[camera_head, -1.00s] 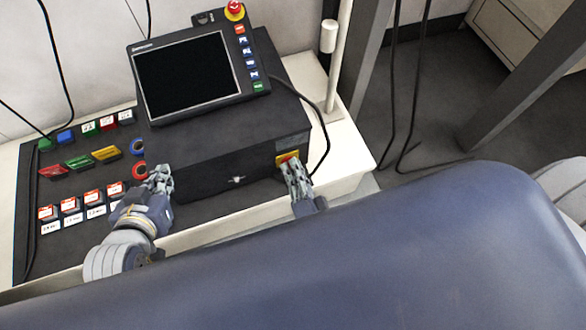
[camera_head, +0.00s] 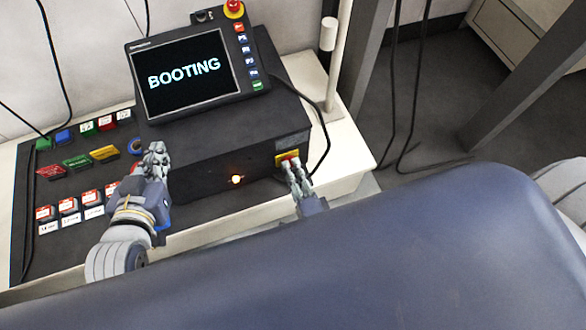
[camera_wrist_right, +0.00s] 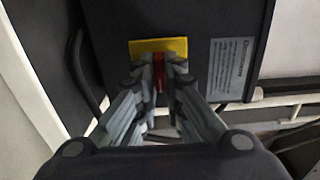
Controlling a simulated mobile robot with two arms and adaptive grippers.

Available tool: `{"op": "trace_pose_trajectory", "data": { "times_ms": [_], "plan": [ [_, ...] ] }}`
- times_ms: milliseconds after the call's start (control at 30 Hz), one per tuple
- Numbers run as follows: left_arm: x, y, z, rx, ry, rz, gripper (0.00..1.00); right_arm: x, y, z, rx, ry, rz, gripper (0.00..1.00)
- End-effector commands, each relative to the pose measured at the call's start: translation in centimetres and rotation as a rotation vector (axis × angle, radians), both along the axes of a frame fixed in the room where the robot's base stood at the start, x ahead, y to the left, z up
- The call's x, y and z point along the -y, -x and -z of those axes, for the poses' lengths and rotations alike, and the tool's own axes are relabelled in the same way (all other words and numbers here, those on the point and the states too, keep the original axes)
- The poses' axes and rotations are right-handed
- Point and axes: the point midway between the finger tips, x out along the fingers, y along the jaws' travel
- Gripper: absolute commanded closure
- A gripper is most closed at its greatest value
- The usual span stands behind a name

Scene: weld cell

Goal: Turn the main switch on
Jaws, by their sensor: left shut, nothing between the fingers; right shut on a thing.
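The main switch is a red handle on a yellow plate (camera_head: 287,155) on the front of the black control box (camera_head: 215,160). My right gripper (camera_head: 293,168) is at the switch. In the right wrist view, its fingers (camera_wrist_right: 159,75) are shut on the red handle (camera_wrist_right: 160,70), in front of the yellow plate (camera_wrist_right: 150,47). The fingers hide part of the handle. My left gripper (camera_head: 157,155) is shut and empty beside the left side of the box, above the button panel. The screen (camera_head: 186,75) on the box reads "BOOTING", and a lamp (camera_head: 236,180) on the front glows orange.
A black panel (camera_head: 28,240) with several coloured buttons lies left of the box. A red emergency stop button (camera_head: 233,9) sits above the screen. A black cable (camera_head: 325,135) loops by the box's right side. A white post (camera_head: 328,60) stands behind at the right.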

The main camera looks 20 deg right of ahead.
Motion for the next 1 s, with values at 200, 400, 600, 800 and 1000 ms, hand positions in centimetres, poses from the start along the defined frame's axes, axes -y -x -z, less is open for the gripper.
{"op": "trace_pose_trajectory", "data": {
  "times_ms": [200, 400, 600, 800, 1000],
  "plan": [
    [0.0, 0.0, 0.0, 0.001, 0.0, 0.0, 1.0, 0.2, -0.1, -0.1, 0.002, -0.002, 0.003, 1.0],
    [0.0, 0.0, 0.0, 0.001, 0.001, 0.001, 1.0, 0.1, -0.1, 0.0, 0.002, -0.002, 0.003, 0.71],
    [0.0, 0.0, 0.0, 0.0, 0.001, 0.001, 1.0, 0.1, -0.1, 0.0, 0.001, -0.001, 0.001, 0.71],
    [-0.1, -0.1, -0.1, 0.004, 0.0, -0.001, 1.0, 0.0, 0.3, 0.0, -0.001, -0.001, 0.001, 0.71],
    [0.0, -0.1, -0.1, 0.002, 0.0, -0.001, 1.0, 0.1, 3.2, 0.1, -0.005, -0.002, 0.0, 0.71]
  ]
}}
